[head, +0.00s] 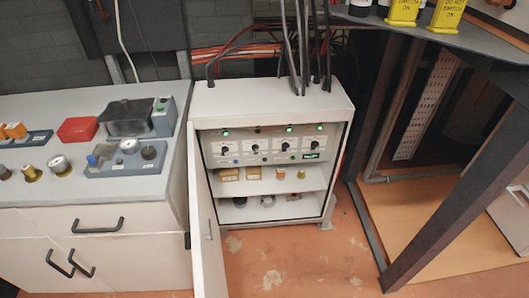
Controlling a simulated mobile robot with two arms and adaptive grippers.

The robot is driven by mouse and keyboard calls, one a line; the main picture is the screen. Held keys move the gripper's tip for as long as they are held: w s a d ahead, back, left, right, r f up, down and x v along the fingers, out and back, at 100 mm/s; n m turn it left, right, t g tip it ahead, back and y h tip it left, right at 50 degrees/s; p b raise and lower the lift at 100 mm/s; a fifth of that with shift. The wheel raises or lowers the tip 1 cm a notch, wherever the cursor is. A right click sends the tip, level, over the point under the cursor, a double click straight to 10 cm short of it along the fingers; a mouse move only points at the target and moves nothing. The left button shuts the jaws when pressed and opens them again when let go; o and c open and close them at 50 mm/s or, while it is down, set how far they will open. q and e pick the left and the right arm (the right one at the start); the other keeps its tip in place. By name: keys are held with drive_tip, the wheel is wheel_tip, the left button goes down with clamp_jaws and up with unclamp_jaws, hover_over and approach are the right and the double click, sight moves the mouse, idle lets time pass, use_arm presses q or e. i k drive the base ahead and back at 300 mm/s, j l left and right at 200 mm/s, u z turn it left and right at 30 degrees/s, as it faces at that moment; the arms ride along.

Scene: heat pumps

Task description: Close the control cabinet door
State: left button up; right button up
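The control cabinet (270,101) is a white box on the floor in the middle of the head view, with black cables entering its top. Its door (206,235) is hinged on the left side and stands wide open, swung out toward me. Inside are a panel (268,146) with knobs and green lights, and two shelves with small parts. Neither of my grippers is in view.
A white drawer counter (95,250) stands close on the left, with trays, a red box (78,130) and gauges on top. A dark slanted frame leg (455,200) and table (430,37) stand on the right. Reddish floor (300,262) is free in front of the cabinet.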

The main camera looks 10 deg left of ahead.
sight(206, 252)
drive_tip(key=k+j, duration=0.1)
drive_tip(key=j, duration=0.6)
drive_tip(key=k+j+z, duration=0.1)
drive_tip(key=j, duration=0.3)
drive_tip(key=k+j, duration=0.15)
drive_tip(key=j, duration=0.2)
